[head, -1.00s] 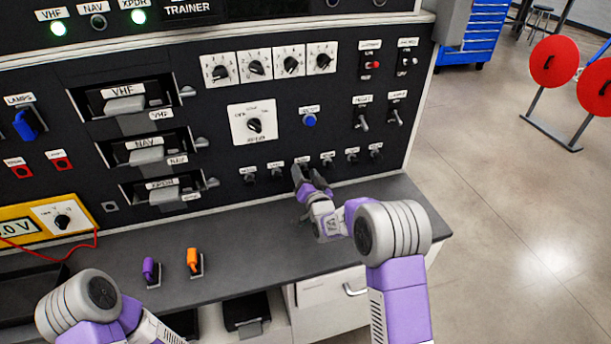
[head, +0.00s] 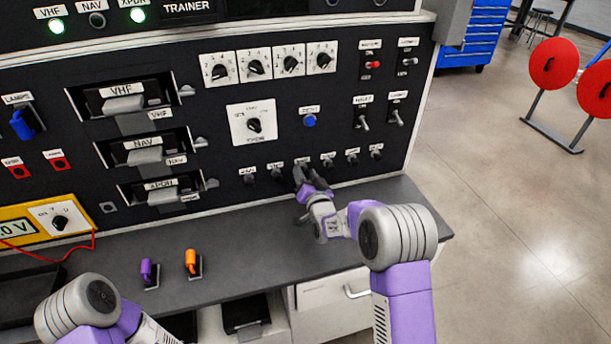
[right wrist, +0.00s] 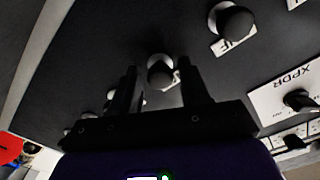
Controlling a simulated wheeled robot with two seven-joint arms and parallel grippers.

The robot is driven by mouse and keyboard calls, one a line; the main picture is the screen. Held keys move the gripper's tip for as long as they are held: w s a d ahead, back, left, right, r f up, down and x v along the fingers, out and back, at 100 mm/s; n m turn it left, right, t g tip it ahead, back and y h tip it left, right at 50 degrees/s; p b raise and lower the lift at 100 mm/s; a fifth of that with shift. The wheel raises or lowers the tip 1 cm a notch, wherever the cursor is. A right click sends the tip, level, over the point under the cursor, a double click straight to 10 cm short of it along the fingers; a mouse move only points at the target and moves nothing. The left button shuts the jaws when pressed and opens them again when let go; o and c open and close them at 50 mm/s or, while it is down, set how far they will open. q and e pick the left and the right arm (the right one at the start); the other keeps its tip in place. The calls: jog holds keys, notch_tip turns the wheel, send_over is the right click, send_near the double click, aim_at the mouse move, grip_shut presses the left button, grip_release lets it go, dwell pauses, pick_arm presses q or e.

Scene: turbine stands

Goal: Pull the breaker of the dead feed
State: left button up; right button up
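A row of small dark breaker knobs with white labels runs along the bottom of the black panel; one knob (head: 277,174) is left of my right gripper (head: 304,183). The labels are too small to read in the head view. In the right wrist view my right gripper (right wrist: 160,72) is open, its two dark fingers on either side of one breaker knob (right wrist: 160,75); contact cannot be told. Another knob (right wrist: 232,22) with a partly readable label is above right. My left gripper is out of view.
A yellow meter (head: 48,222) stands at left. Toggle switches (head: 363,122) sit above the breaker row.

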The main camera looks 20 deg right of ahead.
aim_at(305, 174)
grip_shut()
jog(key=shift+s, duration=0.55)
jog(key=shift+o, duration=2.4)
grip_release()
jog(key=shift+s+b, duration=0.35)
jog(key=shift+s, duration=0.85)
jog(key=shift+s+d, duration=0.15)
jog(key=shift+s, duration=2.15)
